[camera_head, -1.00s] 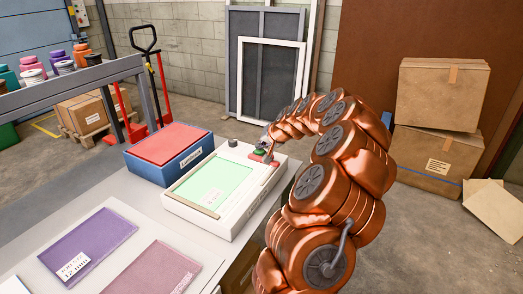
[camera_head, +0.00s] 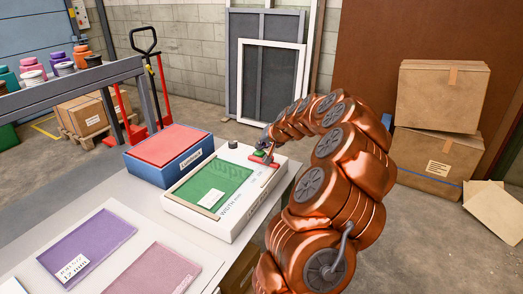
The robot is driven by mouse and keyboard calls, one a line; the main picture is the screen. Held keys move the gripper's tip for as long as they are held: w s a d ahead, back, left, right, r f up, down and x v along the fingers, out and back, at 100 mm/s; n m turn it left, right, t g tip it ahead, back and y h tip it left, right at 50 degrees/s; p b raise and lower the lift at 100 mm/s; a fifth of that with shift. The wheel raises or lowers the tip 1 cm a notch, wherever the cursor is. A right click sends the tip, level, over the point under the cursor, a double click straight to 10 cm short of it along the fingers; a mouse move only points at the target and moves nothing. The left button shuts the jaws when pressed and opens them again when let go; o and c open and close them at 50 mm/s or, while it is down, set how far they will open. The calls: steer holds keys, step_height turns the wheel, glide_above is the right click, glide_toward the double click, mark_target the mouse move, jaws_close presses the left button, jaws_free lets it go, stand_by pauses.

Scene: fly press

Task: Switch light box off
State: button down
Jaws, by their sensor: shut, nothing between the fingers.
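The light box (camera_head: 212,222) is a white case with a green panel (camera_head: 215,188) on the table. The panel now looks dark green, not glowing. A small white label (camera_head: 210,198) lies on it. At its back right corner is a red plate with a small green part (camera_head: 259,155), probably the switch. My gripper (camera_head: 264,152) is shut and empty at this corner, at or just above the switch. My arm reaches in from the right. The fingertips are small here, and I cannot tell whether they touch the switch.
A blue box with a red top (camera_head: 169,152) stands just left of the light box. Purple (camera_head: 92,243) and pink (camera_head: 160,270) sheets lie on the table in front. A dark round knob (camera_head: 232,144) is at the light box's back edge.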

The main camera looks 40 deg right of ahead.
mark_target(261, 152)
steer(key=shift+r, duration=0.35)
steer(key=shift+r+p, duration=0.35)
steer(key=shift+r, duration=2.6)
steer(key=shift+s, duration=0.1)
